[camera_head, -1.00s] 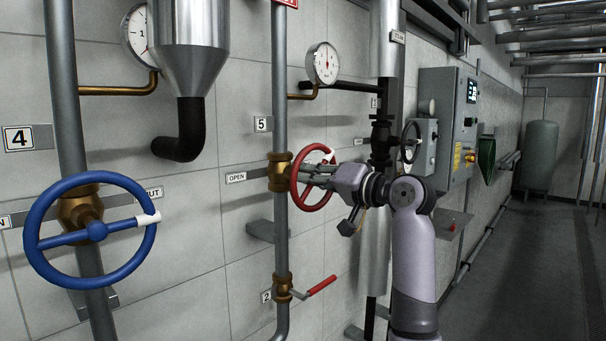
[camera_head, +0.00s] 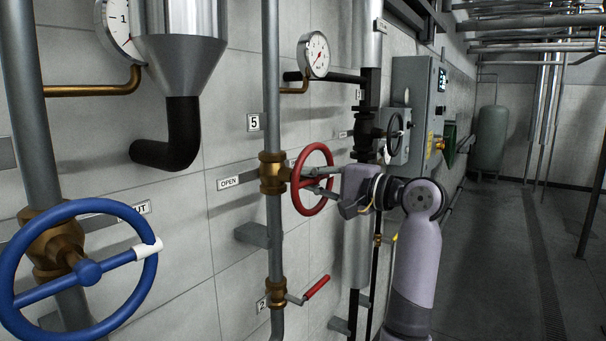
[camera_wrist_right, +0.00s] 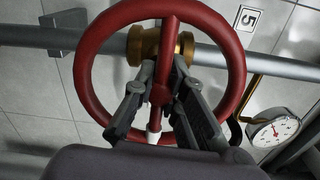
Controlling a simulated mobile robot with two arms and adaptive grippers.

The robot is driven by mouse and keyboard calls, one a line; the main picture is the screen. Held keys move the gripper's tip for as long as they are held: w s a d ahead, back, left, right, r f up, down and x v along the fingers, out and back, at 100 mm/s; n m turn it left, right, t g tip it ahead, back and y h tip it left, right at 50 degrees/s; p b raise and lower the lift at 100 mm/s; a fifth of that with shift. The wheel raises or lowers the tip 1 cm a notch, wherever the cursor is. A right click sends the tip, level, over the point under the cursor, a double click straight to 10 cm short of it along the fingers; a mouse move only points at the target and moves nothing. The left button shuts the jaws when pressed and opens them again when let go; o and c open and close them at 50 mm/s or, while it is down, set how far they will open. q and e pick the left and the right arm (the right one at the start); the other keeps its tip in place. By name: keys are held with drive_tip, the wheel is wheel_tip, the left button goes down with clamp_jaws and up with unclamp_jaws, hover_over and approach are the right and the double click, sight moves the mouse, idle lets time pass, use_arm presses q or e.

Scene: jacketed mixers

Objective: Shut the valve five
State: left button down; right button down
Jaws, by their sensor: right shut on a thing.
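Valve five has a red handwheel (camera_head: 300,192) on a brass body (camera_head: 271,173), on a vertical grey pipe under a "5" label (camera_head: 253,122). An "OPEN" plate (camera_head: 229,183) is on the wall left of it. My right gripper (camera_head: 322,181) reaches the wheel from the right. In the right wrist view, its fingers (camera_wrist_right: 162,88) are shut on the wheel's spoke near the hub. The red wheel (camera_wrist_right: 88,70) there has a white mark (camera_wrist_right: 154,131) at its lower rim, partly between the fingers. In the head view that mark is not visible. My left gripper is not in view.
A blue handwheel (camera_head: 28,318) with a white mark stands at the near left. A small red lever (camera_head: 316,287) is below valve five. A gauge (camera_head: 313,55) and a dark valve (camera_head: 367,130) are nearby. Open floor (camera_head: 490,260) lies to the right.

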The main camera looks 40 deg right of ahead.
drive_tip(key=shift+m, duration=0.5)
drive_tip(key=shift+f, duration=0.15)
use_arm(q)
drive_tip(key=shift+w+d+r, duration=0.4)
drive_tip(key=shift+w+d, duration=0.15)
use_arm(e)
drive_tip(key=c, duration=1.8)
unclamp_jaws()
drive_tip(key=shift+c, duration=0.2)
drive_tip(key=o, duration=0.3)
drive_tip(key=shift+d, duration=0.1)
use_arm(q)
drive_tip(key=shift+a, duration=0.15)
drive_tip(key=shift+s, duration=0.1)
